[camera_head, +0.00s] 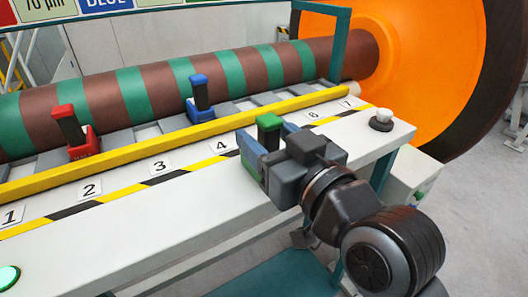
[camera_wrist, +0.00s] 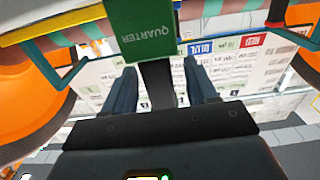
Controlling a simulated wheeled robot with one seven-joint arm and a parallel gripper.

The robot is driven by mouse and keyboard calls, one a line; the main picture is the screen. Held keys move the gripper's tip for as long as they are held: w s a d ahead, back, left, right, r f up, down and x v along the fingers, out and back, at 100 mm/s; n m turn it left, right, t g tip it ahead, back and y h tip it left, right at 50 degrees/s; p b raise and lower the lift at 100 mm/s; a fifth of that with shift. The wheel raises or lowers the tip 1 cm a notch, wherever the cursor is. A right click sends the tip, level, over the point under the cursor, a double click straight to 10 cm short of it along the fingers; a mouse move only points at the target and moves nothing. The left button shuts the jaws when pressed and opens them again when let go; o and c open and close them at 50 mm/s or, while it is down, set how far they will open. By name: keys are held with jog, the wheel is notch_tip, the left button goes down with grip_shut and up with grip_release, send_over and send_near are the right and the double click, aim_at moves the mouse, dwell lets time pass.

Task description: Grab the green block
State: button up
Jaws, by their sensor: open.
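My gripper (camera_head: 268,139) is open at the block, with one finger on each side. In the wrist view the dark stem (camera_wrist: 158,88) runs between my two fingers (camera_wrist: 159,66), with gaps visible on both sides. The stem's lower end is hidden in the head view by my gripper.
A red block (camera_head: 78,130) and a blue block (camera_head: 200,98) stand behind the yellow rail (camera_head: 150,137). A striped brown and green axle (camera_head: 150,90) and an orange wheel (camera_head: 430,70) lie behind. A grey knob (camera_head: 381,119) sits at the ledge's right end.

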jog(key=shift+x, duration=1.3)
jog(key=shift+c, duration=0.3)
jog(key=shift+s, duration=0.1)
grip_shut()
